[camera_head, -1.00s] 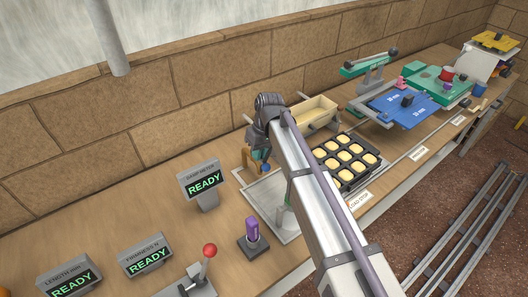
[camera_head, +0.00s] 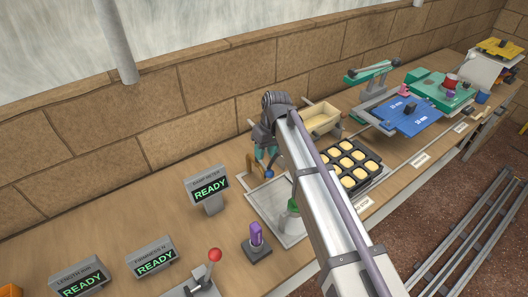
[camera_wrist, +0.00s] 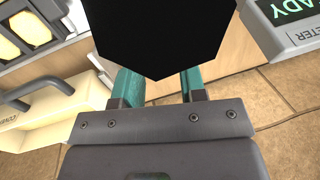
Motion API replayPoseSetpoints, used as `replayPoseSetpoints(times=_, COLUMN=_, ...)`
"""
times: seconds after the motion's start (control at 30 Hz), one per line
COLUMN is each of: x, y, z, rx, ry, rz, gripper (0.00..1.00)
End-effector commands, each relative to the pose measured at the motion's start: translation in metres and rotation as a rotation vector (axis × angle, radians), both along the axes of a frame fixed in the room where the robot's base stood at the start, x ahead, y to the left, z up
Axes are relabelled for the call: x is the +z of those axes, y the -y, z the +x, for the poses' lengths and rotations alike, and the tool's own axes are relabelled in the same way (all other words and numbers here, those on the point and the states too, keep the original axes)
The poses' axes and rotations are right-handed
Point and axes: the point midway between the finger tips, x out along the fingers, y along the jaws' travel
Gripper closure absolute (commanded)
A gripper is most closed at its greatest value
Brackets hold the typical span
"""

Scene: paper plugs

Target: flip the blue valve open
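A small blue part, seemingly the valve handle (camera_head: 269,174), sits beside a brown upright post (camera_head: 251,166) at the back edge of a metal tray. It is small in the head view, and I cannot tell its setting. My gripper (camera_head: 265,153) hangs just above it with teal fingers pointing down, seemingly apart from it. In the wrist view the two teal fingers (camera_wrist: 160,85) stand apart. A large black shape (camera_wrist: 165,35) hides their tips, and no held object shows. The valve cannot be made out in the wrist view.
The metal tray (camera_head: 262,196) lies under my arm. A cream bin (camera_head: 320,119) and a black mould tray (camera_head: 350,180) stand to the right. A READY display (camera_head: 208,185), a purple-topped stand (camera_head: 256,237) and a red-knobbed lever (camera_head: 214,256) stand left and in front.

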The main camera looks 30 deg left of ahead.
Motion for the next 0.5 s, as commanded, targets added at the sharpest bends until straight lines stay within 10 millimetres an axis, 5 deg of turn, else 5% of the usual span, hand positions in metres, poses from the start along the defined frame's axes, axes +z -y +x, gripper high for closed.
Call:
replayPoseSetpoints(times=0.03, x=0.026, y=0.001, z=0.002, rx=-0.001, ry=0.000, rz=0.000, gripper=0.62)
replayPoseSetpoints(times=0.2, x=0.065, y=0.005, z=0.010, rx=-0.002, ry=0.000, rz=0.000, gripper=0.62)
replayPoseSetpoints(times=0.5, x=0.072, y=0.007, z=0.013, rx=0.000, ry=0.000, rz=0.000, gripper=0.62)
